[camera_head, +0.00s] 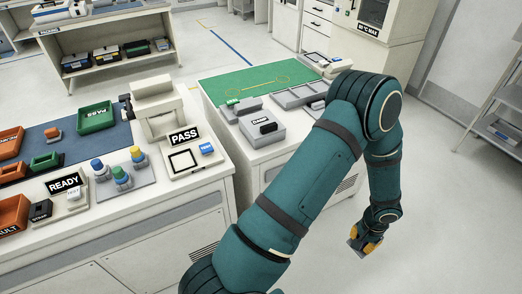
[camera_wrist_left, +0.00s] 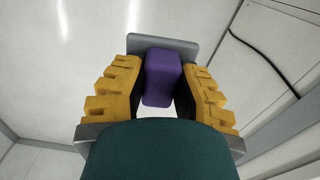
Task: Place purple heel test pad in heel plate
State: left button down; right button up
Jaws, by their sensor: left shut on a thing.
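The purple heel test pad (camera_wrist_left: 163,78) is a purple block with a grey plate (camera_wrist_left: 163,42) at its far end. In the left wrist view it sits between the yellow fingers of my left gripper (camera_wrist_left: 162,90), which is shut on it. In the head view my left gripper (camera_head: 368,243) hangs low at the right over bare floor, clear of the counters; a grey edge shows at its tip, but the purple is not clear there. I cannot pick out the heel plate for certain in either view. My right gripper is not in view.
The left counter (camera_head: 190,205) holds a PASS sign (camera_head: 184,135), a READY sign (camera_head: 64,183), coloured knobs and orange bins. The middle counter bears a green mat (camera_head: 245,82), a grey tray (camera_head: 300,94) and a grey boxy device (camera_head: 262,127). A shelf rack (camera_head: 500,130) stands far right.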

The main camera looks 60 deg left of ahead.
aim_at(184, 161)
jog(key=u, duration=1.4)
